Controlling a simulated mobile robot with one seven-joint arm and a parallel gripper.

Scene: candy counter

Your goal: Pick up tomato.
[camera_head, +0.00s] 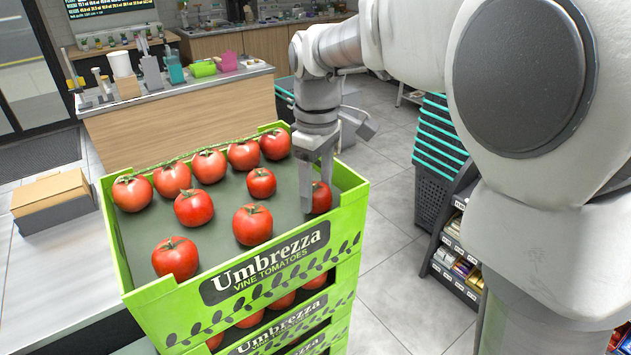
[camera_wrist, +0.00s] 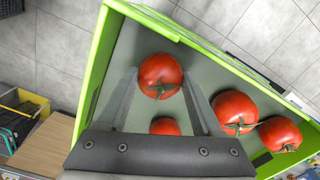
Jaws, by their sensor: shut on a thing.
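Several red tomatoes with green stems lie in the top green crate (camera_head: 150,305), labelled "Umbrezza Vine Tomatoes". My gripper (camera_head: 314,190) points down inside the crate's right side. It is shut on a tomato (camera_head: 322,197), which is partly hidden by a finger in the head view. In the wrist view, this tomato (camera_wrist: 160,75) sits between the fingertips of my gripper (camera_wrist: 159,78). Another tomato (camera_wrist: 165,127) shows between the fingers nearer the palm, partly covered by it. Two more tomatoes (camera_wrist: 234,112) (camera_wrist: 280,134) lie to the right, outside the fingers.
The crate's green walls stand close around my gripper. More crates of tomatoes are stacked below. A cardboard-coloured box (camera_head: 52,200) sits on the white counter (camera_head: 40,262) at left. Dark baskets with teal rims (camera_head: 440,140) and a snack shelf (camera_head: 455,255) stand at right.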

